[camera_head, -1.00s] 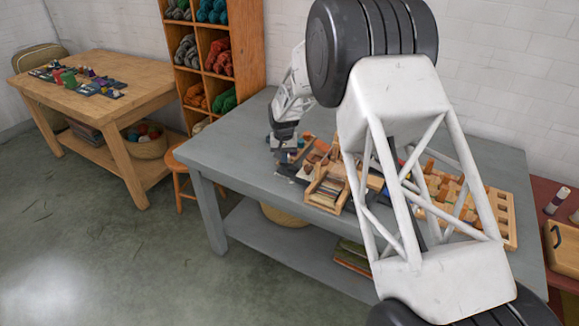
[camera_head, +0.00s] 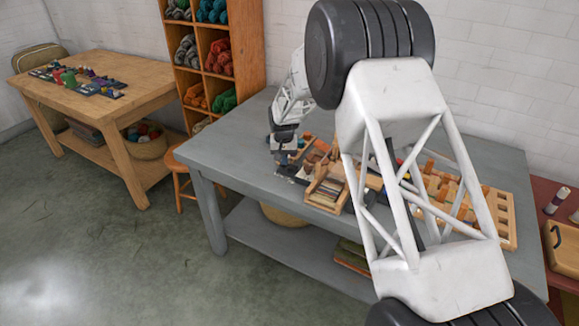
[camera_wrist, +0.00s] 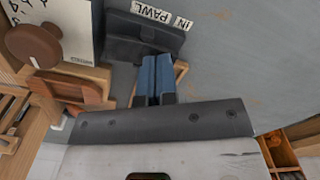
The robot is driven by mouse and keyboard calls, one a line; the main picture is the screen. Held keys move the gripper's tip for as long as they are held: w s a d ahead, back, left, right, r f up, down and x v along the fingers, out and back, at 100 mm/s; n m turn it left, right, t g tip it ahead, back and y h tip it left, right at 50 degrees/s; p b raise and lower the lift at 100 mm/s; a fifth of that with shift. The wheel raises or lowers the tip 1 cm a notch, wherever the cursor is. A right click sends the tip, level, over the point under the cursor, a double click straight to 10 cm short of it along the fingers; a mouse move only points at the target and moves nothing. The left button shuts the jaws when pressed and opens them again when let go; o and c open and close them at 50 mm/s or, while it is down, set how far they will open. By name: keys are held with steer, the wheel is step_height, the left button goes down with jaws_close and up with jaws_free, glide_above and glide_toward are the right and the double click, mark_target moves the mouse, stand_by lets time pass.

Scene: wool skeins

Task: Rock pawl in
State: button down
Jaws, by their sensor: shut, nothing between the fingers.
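A dark grey rocker-like block (camera_wrist: 140,38) shows in the wrist view, with white labels reading "PAWL" and "IN" along its far edge. My gripper (camera_wrist: 156,66) is shut and empty, its two blue-padded fingers side by side. The fingertips are at the near edge of the dark block; I cannot tell whether they touch it. In the head view my gripper (camera_head: 284,155) is over the left end of the grey table's equipment, and the block is too small to make out there.
A white lettered panel with a brown round knob (camera_wrist: 34,46) and a wooden handle-like piece (camera_wrist: 68,92) stand left of my fingers. A wooden tray (camera_head: 326,192) and a pegged wooden board (camera_head: 500,215) lie further right on the grey table (camera_head: 235,150). Its left end is clear.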

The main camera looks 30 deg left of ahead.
stand_by(0.4)
steer(key=shift+r, duration=3.4)
